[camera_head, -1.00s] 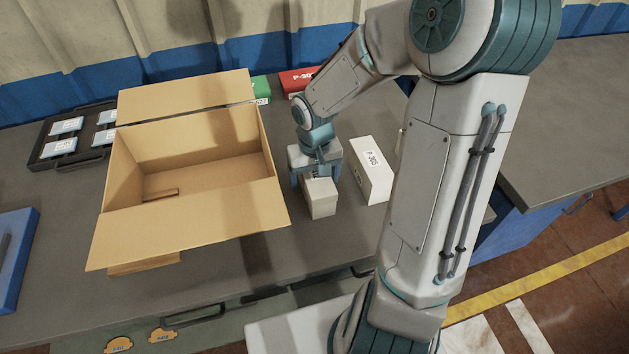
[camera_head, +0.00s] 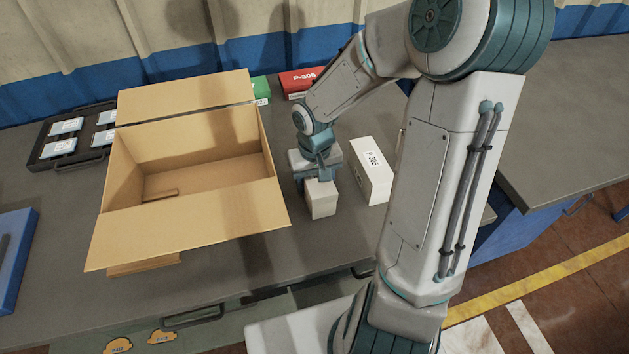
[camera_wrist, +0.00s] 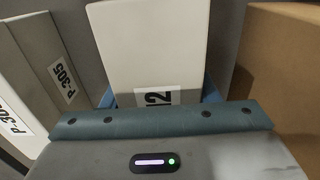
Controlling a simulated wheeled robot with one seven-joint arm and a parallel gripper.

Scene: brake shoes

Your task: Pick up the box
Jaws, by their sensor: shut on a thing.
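A small white box (camera_head: 321,198) stands on the grey table, just right of the open cardboard carton. My gripper (camera_head: 317,180) is above it with its fingers down on either side of the box, shut on it. In the wrist view the same white box (camera_wrist: 152,45) fills the middle, with a label ending in "12" partly hidden by the gripper's body. Blue finger parts of my gripper (camera_wrist: 158,98) show at both sides of it. I cannot tell whether the box touches the table.
The open carton (camera_head: 190,220) stands close on the left. A white box marked P-305 (camera_head: 372,171) stands close on the right. A red box (camera_head: 298,80) and a green box (camera_head: 261,88) lie behind. A black tray (camera_head: 88,147) is at the far left.

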